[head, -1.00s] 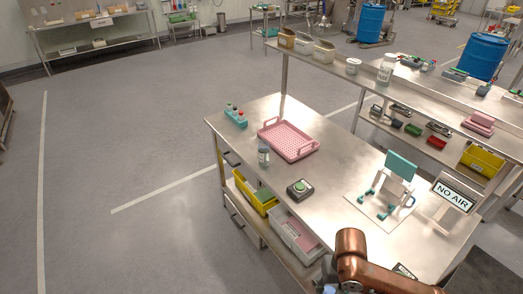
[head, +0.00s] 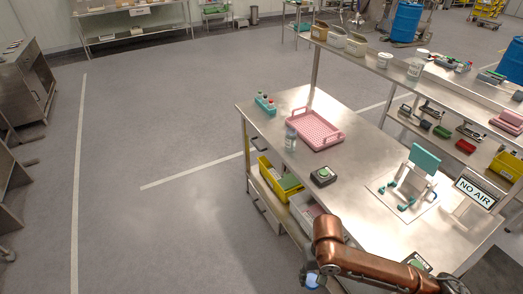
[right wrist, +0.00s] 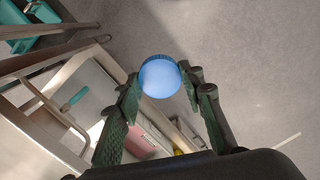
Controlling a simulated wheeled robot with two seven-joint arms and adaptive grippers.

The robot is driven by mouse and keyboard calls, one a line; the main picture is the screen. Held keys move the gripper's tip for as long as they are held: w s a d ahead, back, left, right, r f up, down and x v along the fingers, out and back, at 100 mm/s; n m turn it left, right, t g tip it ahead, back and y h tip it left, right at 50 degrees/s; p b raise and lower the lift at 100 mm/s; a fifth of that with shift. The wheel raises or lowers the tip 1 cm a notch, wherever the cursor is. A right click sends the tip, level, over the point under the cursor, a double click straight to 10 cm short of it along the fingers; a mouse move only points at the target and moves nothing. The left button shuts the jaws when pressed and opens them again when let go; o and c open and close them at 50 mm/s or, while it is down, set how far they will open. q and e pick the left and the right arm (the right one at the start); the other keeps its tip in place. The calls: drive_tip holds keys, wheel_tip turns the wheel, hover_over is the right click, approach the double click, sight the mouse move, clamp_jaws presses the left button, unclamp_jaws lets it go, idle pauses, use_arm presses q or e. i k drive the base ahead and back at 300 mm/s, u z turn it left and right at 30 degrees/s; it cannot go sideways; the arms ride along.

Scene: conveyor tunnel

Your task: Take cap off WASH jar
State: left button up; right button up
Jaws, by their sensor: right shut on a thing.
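My right gripper (head: 312,280) is at the bottom of the head view, off the table's near side and over the floor. It is shut on a round blue cap (right wrist: 160,77), whose ribbed rim and pale blue face show between the fingertips in the right wrist view. I cannot tell whether anything is under the cap. A small clear jar (head: 290,139) stands upright on the table beside the pink tray; its label is too small to read. Another clear jar (head: 416,67) with a pale top stands on the upper shelf. My left gripper is not in view.
The steel table (head: 353,168) holds a pink tray (head: 314,129), a teal tube rack (head: 265,105), a small dark device with a green top (head: 323,176), a teal-backed stand (head: 424,158) and a NO AIR sign (head: 475,193). The floor at left is clear.

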sight(290, 145)
drive_tip(key=u, duration=0.65)
drive_tip(key=i, duration=2.25)
drive_tip(key=z, duration=0.8)
